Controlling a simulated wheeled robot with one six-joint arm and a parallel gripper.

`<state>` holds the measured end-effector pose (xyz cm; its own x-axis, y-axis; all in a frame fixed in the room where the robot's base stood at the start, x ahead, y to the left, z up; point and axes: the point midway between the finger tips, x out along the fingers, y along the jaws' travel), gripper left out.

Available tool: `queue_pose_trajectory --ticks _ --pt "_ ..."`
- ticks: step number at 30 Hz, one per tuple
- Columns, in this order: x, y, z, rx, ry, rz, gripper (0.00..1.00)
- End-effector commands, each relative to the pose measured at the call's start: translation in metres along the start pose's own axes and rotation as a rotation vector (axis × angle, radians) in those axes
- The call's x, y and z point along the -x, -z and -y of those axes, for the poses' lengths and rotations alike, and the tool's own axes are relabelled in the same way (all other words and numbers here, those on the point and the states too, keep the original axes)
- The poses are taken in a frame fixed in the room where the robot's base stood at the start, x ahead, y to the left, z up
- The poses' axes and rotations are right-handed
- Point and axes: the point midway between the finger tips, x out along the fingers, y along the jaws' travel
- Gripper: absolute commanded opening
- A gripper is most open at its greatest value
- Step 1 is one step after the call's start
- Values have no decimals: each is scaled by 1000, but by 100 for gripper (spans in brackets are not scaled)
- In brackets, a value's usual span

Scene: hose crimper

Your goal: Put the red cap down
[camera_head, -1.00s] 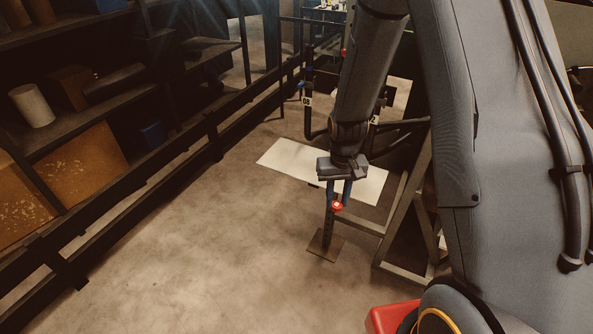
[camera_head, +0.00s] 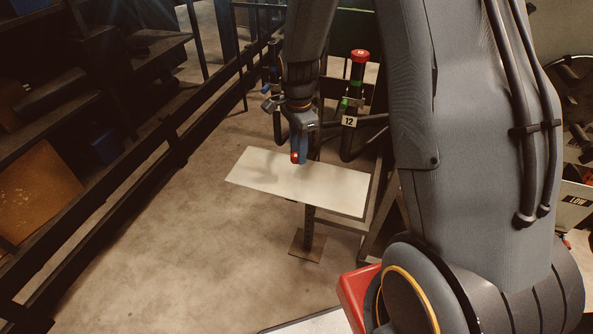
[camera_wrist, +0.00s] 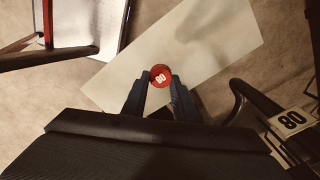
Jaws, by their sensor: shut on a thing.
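The red cap (camera_wrist: 161,75) has a white number on top that looks like 80. My gripper (camera_wrist: 160,86) is shut on it, with one dark blue finger on each side in the wrist view. In the head view my gripper (camera_head: 298,157) points down above a pale board (camera_head: 330,185), and the cap (camera_head: 294,157) shows small and red at its fingertips. The board's top is bare. The gap between the cap and the board is hard to judge.
A post with a red top (camera_head: 360,56) and a tag marked 12 (camera_head: 348,121) stands behind the board. Dark curved tubes flank it; a tag marked 80 (camera_wrist: 291,121) shows at the right in the wrist view. Dark shelves (camera_head: 60,110) and a rail line the left.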

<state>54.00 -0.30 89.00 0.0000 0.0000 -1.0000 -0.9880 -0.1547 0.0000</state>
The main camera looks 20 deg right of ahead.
Motion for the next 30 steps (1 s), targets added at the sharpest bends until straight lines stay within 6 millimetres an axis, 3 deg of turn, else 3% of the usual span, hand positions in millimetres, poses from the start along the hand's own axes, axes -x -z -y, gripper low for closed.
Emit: queue_pose_trajectory --ticks 6,21,30 --pt "-34 0 -1 -1 -3 1 0" --pt "-82 0 -1 1 -2 0 0" --pt "-91 0 0 1 1 0 0"
